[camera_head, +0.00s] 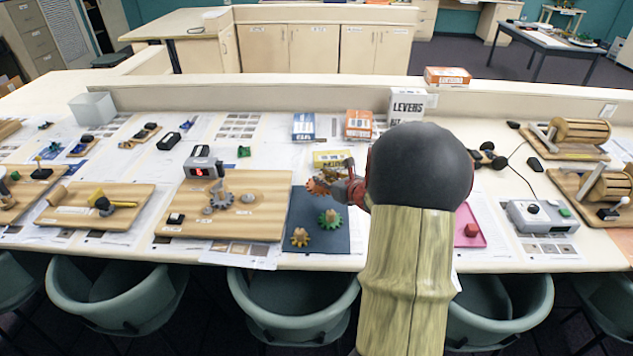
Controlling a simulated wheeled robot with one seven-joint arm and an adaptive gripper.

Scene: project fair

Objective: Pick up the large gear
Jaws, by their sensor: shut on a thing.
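My gripper (345,187) is partly hidden behind my own arm. It is shut on an orange-red toothed gear (317,187), which appears to be the large gear. The gear is at the gripper's left side, over the back part of the dark blue mat (310,205). I cannot tell whether it touches the mat. A green gear (330,219) with a tan knob and a smaller brown-yellow gear (300,238) lie on the mat, in front of the gripper and apart from it.
A wooden board (262,215) with grey gears and a grey device (203,167) with a red display stands to the left. A yellow box (332,158) stands behind the gripper. A pink tray (469,229) lies right of my arm. Chairs (293,300) line the front edge.

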